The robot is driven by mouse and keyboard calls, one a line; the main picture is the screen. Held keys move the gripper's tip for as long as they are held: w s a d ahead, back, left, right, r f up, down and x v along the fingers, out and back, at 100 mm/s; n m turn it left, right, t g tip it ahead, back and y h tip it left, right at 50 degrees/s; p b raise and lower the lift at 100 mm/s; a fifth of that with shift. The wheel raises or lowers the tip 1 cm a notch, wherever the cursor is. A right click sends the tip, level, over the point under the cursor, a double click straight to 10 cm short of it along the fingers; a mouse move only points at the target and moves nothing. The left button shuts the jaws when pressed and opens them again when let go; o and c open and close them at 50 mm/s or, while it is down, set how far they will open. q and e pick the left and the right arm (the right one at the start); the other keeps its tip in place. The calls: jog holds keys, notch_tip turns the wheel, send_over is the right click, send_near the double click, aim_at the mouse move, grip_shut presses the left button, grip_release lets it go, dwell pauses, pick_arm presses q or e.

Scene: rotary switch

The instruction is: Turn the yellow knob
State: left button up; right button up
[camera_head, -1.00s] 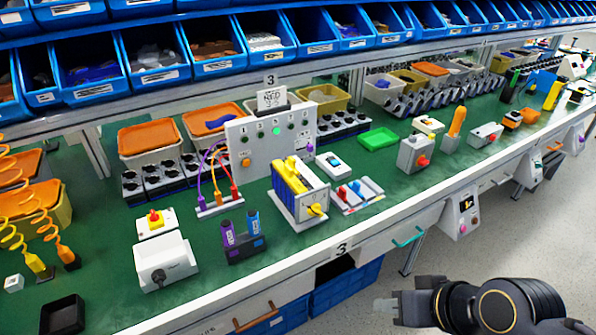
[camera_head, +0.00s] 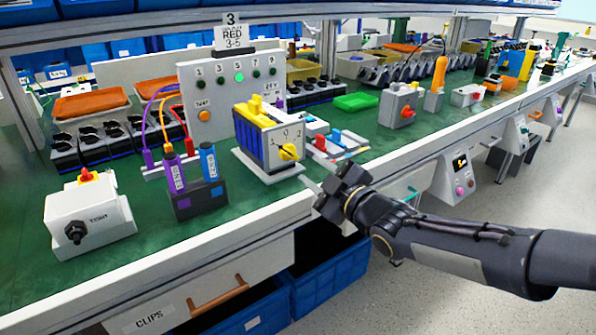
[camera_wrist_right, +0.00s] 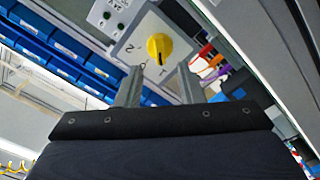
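The yellow knob (camera_head: 288,152) is on the white front plate of a rotary switch box (camera_head: 262,140) with yellow parts on top. Marks 0 and 2 show on the plate. In the right wrist view the yellow knob (camera_wrist_right: 159,48) lies just beyond the two fingertips, between their lines. My right gripper (camera_head: 312,186) is in front of the switch, low and right of the knob. In the right wrist view its fingers (camera_wrist_right: 160,85) are apart with nothing between them. They do not appear to touch the knob. My left gripper is not in view.
A grey box with a black knob (camera_head: 88,222) and a holder with purple and blue cylinders (camera_head: 196,200) stand left. A white panel with numbered lights (camera_head: 232,95) stands behind. Red and blue levers (camera_head: 330,145) sit right of the switch. The white bench edge (camera_head: 240,225) runs in front.

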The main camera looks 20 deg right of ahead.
aim_at(294, 157)
jog(key=b+x, duration=0.1)
jog(key=x, duration=0.5)
jog(key=shift+w, duration=0.3)
grip_shut()
